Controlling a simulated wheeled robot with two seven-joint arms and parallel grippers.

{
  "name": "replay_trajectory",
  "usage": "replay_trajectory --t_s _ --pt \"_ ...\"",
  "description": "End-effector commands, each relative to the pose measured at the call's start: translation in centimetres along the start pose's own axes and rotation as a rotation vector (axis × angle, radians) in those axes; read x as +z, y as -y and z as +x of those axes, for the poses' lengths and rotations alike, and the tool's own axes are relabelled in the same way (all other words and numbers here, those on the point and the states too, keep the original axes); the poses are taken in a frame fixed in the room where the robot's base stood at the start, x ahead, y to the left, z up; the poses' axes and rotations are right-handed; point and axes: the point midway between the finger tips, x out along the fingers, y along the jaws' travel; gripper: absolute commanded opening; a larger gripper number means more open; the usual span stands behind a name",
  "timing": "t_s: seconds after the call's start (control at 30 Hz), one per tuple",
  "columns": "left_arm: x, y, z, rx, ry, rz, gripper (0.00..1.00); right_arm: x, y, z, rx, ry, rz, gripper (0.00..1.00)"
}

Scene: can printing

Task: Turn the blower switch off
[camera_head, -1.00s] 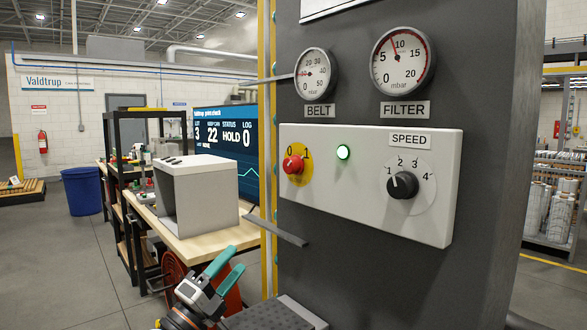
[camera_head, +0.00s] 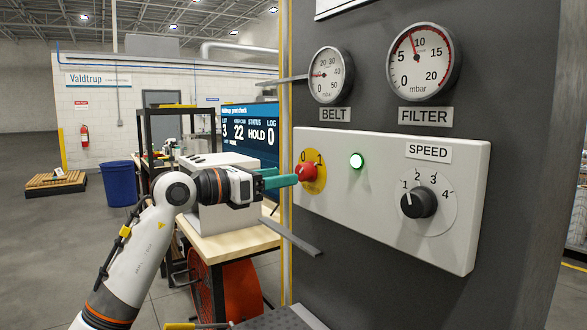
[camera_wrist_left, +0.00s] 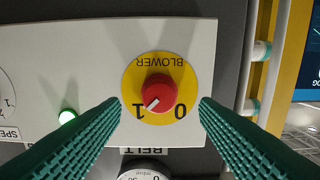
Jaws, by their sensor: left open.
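The blower switch (camera_head: 306,172) is a red round knob on a yellow disc, at the left end of the white control panel (camera_head: 385,215). In the left wrist view, the knob (camera_wrist_left: 158,92) appears upside down and its white mark points towards the 1. My left gripper (camera_head: 284,179) has teal fingers and is open, with its tips close in front of the knob. In the left wrist view the knob appears between the two fingers, with room on both sides. Contact cannot be told. My right gripper is not in view.
A lit green lamp (camera_head: 356,160) and a black speed dial (camera_head: 418,203) sit right of the switch. The belt gauge (camera_head: 330,75) and filter gauge (camera_head: 425,62) are above. A grey bracket (camera_head: 292,238) juts out below left. A workbench (camera_head: 240,243) stands behind my left arm.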

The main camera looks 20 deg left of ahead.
Motion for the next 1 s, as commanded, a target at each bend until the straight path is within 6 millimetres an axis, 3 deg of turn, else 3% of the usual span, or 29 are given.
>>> replay_trajectory --t_s 0.1,0.23,0.63,0.9,1.0 --pt "-0.2 -0.1 2.1 0.003 0.000 -0.002 0.56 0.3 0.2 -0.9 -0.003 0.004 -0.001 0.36" --pt "-0.2 -0.1 3.6 0.001 -0.001 -0.001 0.56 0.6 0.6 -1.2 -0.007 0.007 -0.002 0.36" --pt "0.0 0.0 4.3 0.000 -0.001 0.000 0.56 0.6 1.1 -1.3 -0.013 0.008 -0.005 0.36" --pt "0.0 0.0 4.3 0.000 0.000 0.000 0.13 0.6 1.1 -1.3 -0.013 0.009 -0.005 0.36" --pt "0.0 0.0 4.3 0.000 0.000 -0.001 0.11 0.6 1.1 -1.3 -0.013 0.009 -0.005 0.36"
